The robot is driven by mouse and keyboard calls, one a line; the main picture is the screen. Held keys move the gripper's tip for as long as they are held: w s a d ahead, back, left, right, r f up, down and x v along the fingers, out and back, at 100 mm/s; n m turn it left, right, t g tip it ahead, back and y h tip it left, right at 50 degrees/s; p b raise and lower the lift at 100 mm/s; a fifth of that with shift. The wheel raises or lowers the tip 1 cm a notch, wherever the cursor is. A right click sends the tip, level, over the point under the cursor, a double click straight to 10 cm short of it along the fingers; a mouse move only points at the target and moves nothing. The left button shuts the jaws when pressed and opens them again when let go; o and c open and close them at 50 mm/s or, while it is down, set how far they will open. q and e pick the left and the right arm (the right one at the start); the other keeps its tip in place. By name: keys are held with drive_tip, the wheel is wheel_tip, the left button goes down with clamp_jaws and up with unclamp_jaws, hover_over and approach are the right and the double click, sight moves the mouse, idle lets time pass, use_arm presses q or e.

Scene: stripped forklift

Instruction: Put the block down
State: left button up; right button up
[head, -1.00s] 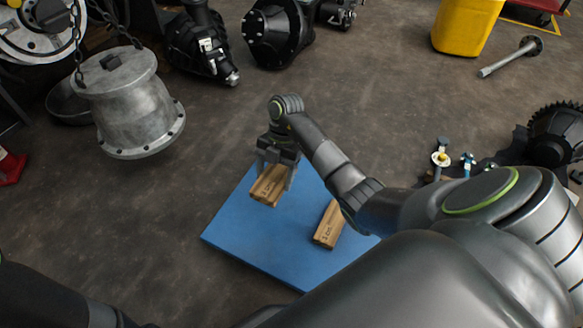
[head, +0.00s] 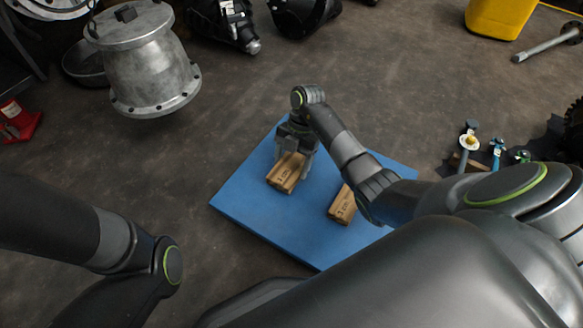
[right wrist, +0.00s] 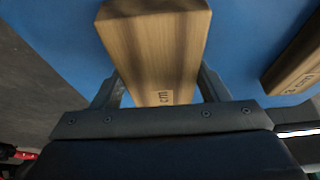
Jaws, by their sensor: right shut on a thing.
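A wooden block (head: 286,173) with dark lettering is between the fingers of my right gripper (head: 292,163), which is shut on it. The block is over the left part of a blue board (head: 248,205); I cannot tell if it touches the board. In the right wrist view the same block (right wrist: 155,50) lies between the two fingers (right wrist: 158,92). A second wooden block (head: 342,206) lies on the board to the right, partly hidden by my right arm; its edge shows in the right wrist view (right wrist: 296,62). My left arm shows at the left, but its gripper is out of view.
A grey metal housing (head: 146,62) on chains is at the upper left. Small tools (head: 469,140) stand right of the board. A yellow bin (head: 497,15) is at the upper right. The board's front left is bare.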

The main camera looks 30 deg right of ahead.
drive_tip(key=shift+f, duration=0.4)
drive_tip(key=shift+r, duration=0.15)
drive_tip(key=o, duration=1.1)
